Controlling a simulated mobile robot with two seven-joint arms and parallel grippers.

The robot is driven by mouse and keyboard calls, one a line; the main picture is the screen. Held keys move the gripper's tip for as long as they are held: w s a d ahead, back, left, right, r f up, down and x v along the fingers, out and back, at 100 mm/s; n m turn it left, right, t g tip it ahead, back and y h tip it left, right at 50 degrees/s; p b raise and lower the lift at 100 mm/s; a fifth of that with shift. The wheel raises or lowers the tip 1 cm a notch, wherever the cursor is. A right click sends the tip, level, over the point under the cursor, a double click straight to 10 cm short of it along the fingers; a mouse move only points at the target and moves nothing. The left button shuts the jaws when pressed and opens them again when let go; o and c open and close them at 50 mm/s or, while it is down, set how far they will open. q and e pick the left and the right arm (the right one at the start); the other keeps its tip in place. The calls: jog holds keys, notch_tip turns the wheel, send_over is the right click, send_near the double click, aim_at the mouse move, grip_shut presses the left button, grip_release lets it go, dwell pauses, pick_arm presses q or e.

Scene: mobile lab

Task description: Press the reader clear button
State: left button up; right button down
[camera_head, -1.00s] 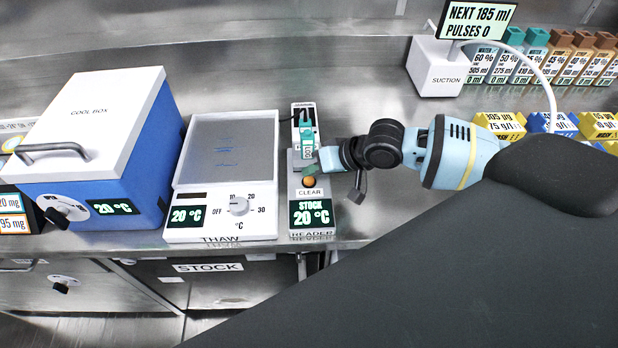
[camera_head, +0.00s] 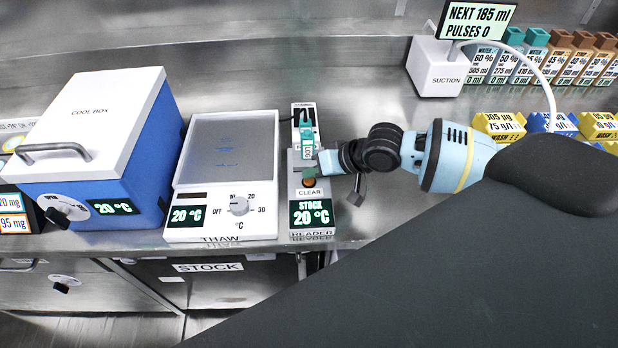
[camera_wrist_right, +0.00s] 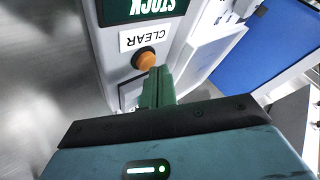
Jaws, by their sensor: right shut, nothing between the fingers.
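The reader (camera_head: 294,177) stands on the bench right of the thaw plate. Its display (camera_head: 311,213) reads STOCK 20 °C, and a CLEAR label (camera_head: 310,193) sits above the display. The orange clear button (camera_head: 309,182) is partly hidden by my right gripper (camera_head: 312,171); it shows clearly in the right wrist view (camera_wrist_right: 145,58). My right gripper is shut and empty. Its green fingertips (camera_wrist_right: 157,82) are right at the button's edge in the wrist view; I cannot tell whether they touch it. A teal-capped vial (camera_head: 307,140) stands upright in the reader's back part. My left gripper is not in view.
The thaw plate (camera_head: 182,214) and the blue cool box (camera_head: 152,175) stand left of the reader. Bare bench (camera_head: 349,228) lies just right of the reader.

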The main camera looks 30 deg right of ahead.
aim_at(313, 181)
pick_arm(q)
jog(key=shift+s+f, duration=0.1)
pick_arm(e)
jog(key=shift+f, duration=0.55)
dwell(0.5)
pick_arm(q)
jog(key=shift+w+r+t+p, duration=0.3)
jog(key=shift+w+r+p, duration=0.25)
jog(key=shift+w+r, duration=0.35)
pick_arm(e)
jog(key=shift+r, duration=0.95)
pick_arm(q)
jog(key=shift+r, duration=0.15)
pick_arm(e)
jog(key=shift+r, duration=0.1)
jog(key=shift+r+p, duration=1.3)
jog(key=shift+r, duration=1.25)
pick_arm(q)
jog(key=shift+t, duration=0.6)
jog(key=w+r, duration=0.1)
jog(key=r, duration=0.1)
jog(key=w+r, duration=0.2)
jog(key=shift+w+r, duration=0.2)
pick_arm(e)
jog(key=shift+f, duration=0.15)
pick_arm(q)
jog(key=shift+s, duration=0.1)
